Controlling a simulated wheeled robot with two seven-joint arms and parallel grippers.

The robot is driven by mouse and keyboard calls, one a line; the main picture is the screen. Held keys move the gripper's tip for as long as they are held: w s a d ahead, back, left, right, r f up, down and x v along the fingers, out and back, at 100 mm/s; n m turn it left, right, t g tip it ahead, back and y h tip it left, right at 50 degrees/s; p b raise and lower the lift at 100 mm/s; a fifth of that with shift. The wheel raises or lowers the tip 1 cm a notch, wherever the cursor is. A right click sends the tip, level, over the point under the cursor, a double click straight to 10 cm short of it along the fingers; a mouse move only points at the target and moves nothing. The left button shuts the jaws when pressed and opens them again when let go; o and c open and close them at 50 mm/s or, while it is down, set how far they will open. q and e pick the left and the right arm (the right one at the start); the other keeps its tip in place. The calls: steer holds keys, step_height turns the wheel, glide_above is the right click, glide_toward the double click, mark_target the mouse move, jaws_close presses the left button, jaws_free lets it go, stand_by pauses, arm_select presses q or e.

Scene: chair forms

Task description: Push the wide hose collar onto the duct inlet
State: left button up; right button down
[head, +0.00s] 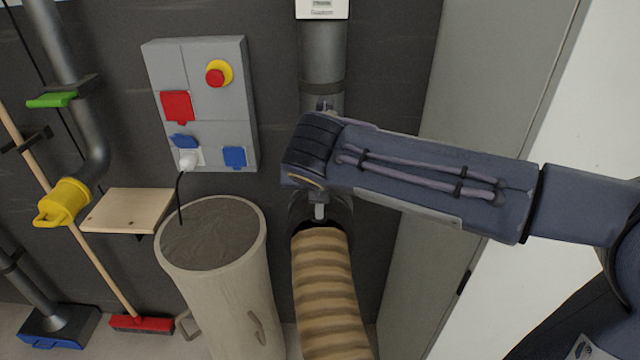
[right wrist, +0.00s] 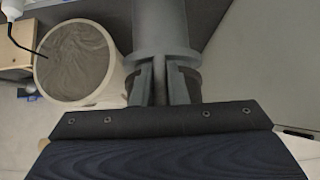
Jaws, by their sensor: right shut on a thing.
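The grey duct (head: 323,65) runs down the dark wall, and my right arm hides its lower end. A tan ribbed hose (head: 328,295) rises to the grey hose collar (head: 343,213), which shows only partly below my right wrist. In the right wrist view a grey cylinder with a wider rim (right wrist: 165,52) stands directly beyond my right gripper (right wrist: 160,88). The gripper's fingers are shut on a narrow grey tab of the collar (right wrist: 159,75). I cannot tell whether the collar is around the duct inlet or only against it. My left gripper is not in view.
A beige bin (head: 212,265) stands close left of the hose. A grey switch box (head: 200,105) with a red button and a wooden shelf (head: 125,210) are on the wall. A tall grey cabinet (head: 475,100) stands to the right.

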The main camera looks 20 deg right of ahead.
steer(key=shift+w+d+r+t+h+b, duration=0.1)
steer(key=shift+w+t+h+b, duration=0.15)
steer(key=shift+t+b, duration=1.15)
steer(key=shift+w+d+r+t+h+b, duration=0.1)
steer(key=shift+w+t+h+b, duration=0.3)
steer(key=shift+b, duration=1.9)
steer(key=shift+s+p, duration=0.1)
steer(key=shift+p, duration=0.3)
stand_by(0.3)
steer(key=c, duration=1.4)
jaws_free()
steer(key=shift+o, duration=0.3)
steer(key=shift+f, duration=0.15)
steer(key=shift+s, duration=0.1)
